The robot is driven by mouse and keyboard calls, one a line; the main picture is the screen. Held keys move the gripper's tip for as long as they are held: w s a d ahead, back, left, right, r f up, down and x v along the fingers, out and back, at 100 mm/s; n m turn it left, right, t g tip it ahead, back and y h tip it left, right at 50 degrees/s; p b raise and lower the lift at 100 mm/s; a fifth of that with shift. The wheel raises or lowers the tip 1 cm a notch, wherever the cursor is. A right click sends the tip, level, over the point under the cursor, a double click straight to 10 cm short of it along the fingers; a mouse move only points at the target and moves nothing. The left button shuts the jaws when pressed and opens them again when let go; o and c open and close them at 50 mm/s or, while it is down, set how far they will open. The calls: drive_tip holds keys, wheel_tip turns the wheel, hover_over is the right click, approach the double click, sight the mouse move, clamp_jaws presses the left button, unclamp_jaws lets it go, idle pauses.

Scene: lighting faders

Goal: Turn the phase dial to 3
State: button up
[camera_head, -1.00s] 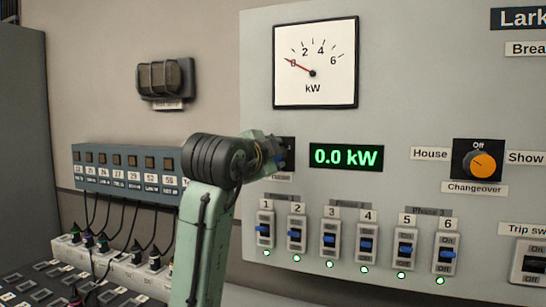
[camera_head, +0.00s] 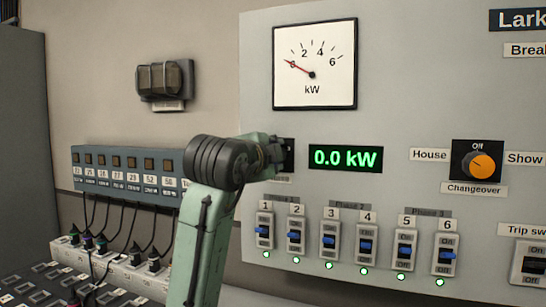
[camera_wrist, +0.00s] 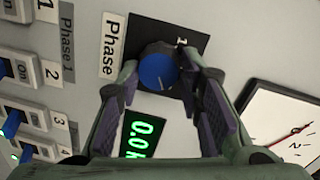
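The phase dial (camera_wrist: 157,70) is a round blue knob on a black plate beside a white "Phase" label (camera_wrist: 110,45) in the wrist view. A figure 1 shows on the plate; other figures are hidden or unreadable. A pale mark on the knob points towards its lower right in that view. My gripper (camera_wrist: 160,66) has one finger on each side of the knob, spread apart. Their tips are close to its sides; I cannot tell whether they touch. In the head view my gripper (camera_head: 280,156) is at the dial's black plate (camera_head: 289,153) and hides the knob.
A green display (camera_head: 346,158) reading 0.0 kW is right of the dial. A kW meter (camera_head: 315,66) is above, its needle at 0. Several breaker switches (camera_head: 330,240) with lit lamps are below. The orange changeover knob (camera_head: 482,166) is farther right.

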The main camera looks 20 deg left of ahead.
drive_tip(key=o, duration=0.3)
drive_tip(key=shift+o, duration=0.2)
drive_tip(key=s+r, duration=0.1)
drive_tip(key=s, duration=1.1)
drive_tip(key=shift+d, duration=0.1)
